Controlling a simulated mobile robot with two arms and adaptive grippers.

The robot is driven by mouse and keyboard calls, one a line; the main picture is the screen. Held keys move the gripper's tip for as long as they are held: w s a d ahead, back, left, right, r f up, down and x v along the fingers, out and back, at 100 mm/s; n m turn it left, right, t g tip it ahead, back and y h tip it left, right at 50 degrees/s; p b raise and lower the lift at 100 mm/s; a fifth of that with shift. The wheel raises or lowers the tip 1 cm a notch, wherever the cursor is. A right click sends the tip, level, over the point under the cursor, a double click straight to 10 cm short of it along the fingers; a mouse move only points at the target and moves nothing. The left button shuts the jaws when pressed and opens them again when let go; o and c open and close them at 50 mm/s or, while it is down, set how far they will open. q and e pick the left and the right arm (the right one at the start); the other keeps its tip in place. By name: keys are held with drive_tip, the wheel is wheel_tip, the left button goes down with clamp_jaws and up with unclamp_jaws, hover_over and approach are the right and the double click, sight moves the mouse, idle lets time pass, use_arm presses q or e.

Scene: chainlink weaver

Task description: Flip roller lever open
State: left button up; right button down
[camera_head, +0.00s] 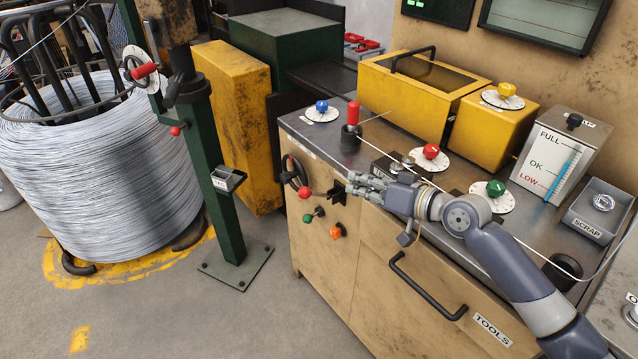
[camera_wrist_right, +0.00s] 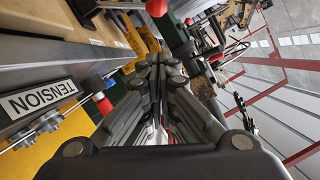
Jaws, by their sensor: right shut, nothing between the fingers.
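A lever with a red ball knob (camera_head: 305,192) sticks out from the upper left of the tan machine's front; I cannot tell for sure that it is the roller lever. A red ball (camera_wrist_right: 157,8) also shows at the top of the right wrist view, beyond the fingertips. My right gripper (camera_head: 352,184) is shut and empty, just right of this lever near the front top edge, by a black bracket. Its closed fingers (camera_wrist_right: 152,62) show in the wrist view. Contact with the lever cannot be made out. My left gripper is not in view.
A red upright handle (camera_head: 353,113) and a red dial knob (camera_head: 431,151) stand on the machine top. Green (camera_head: 319,211) and orange (camera_head: 337,231) knobs sit below the lever. A green post (camera_head: 225,175) and wire coil (camera_head: 110,170) stand left. Floor between post and machine is clear.

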sight(302, 195)
drive_tip(key=w+a+f+p, duration=0.1)
drive_tip(key=w+a+f, duration=0.4)
drive_tip(key=a, duration=0.3)
drive_tip(key=shift+w+a+f, duration=0.2)
drive_tip(key=shift+w+f, duration=0.2)
drive_tip(key=shift+w, duration=0.4)
drive_tip(key=shift+a, duration=0.1)
drive_tip(key=shift+s+a+f+n+p, duration=0.25)
drive_tip(key=shift+n+p, duration=0.15)
drive_tip(key=shift+s+a+f, duration=0.15)
drive_tip(key=shift+f, duration=0.05)
drive_tip(key=shift+s+a+f+n+h+p, duration=0.55)
drive_tip(key=shift+a+f+n+p, duration=0.2)
drive_tip(key=shift+f+n, duration=0.15)
wheel_tip(302, 195, down, 12)
drive_tip(key=s+a+n+t+h+b, duration=0.1)
drive_tip(key=n+t+h+b, duration=0.2)
drive_tip(key=n+b, duration=0.2)
drive_tip(key=shift+a+f+n, duration=0.2)
drive_tip(key=shift+a+n, duration=0.1)
drive_tip(key=shift+n, duration=0.8)
